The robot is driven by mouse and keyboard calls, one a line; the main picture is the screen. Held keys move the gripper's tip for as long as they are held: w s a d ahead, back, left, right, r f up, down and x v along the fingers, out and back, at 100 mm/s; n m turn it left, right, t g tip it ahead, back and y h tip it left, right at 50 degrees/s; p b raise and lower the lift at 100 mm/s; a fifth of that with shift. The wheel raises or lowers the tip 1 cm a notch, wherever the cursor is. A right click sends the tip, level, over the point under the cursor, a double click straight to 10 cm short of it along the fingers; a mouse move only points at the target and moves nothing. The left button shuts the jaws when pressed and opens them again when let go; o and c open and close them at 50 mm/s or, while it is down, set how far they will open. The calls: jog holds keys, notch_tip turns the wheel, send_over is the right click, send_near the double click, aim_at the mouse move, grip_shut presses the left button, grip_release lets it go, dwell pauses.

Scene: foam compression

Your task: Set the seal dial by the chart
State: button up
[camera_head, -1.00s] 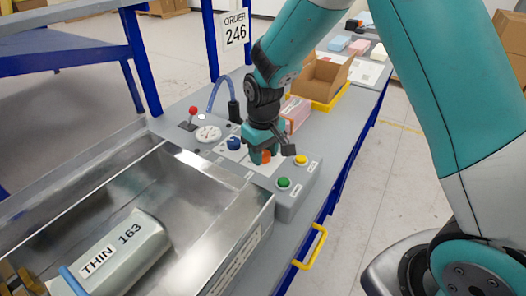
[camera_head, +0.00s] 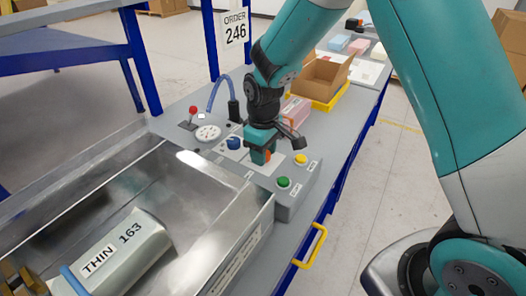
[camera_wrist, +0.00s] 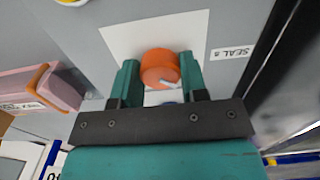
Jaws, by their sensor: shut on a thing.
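The seal dial is an orange round knob (camera_wrist: 159,68) with a pale pointer mark, set on a white plate (camera_wrist: 115,38) on the grey control panel. A label reading "SEAL s" (camera_wrist: 230,53) is beside the plate in the wrist view. My gripper (camera_wrist: 160,80) is shut on the orange knob, one teal finger on each side. In the head view my gripper (camera_head: 262,157) covers most of the knob (camera_head: 267,156). The chart cannot be made out clearly in these views.
The panel also has a blue knob (camera_head: 233,143), a green button (camera_head: 283,182), a yellow button (camera_head: 301,159), a gauge (camera_head: 208,133) and a red-topped lever (camera_head: 193,112). A metal chamber (camera_head: 262,215) holds a bag marked "THIN 163" (camera_head: 125,250). A pink block (camera_head: 296,108) lies behind.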

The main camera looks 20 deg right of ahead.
jog(key=o, duration=0.9)
jog(key=shift+o, duration=0.2)
notch_tip(320, 180, up, 18)
jog(key=b, duration=0.2)
jog(key=shift+f, duration=0.25)
jog(key=shift+s, duration=0.15)
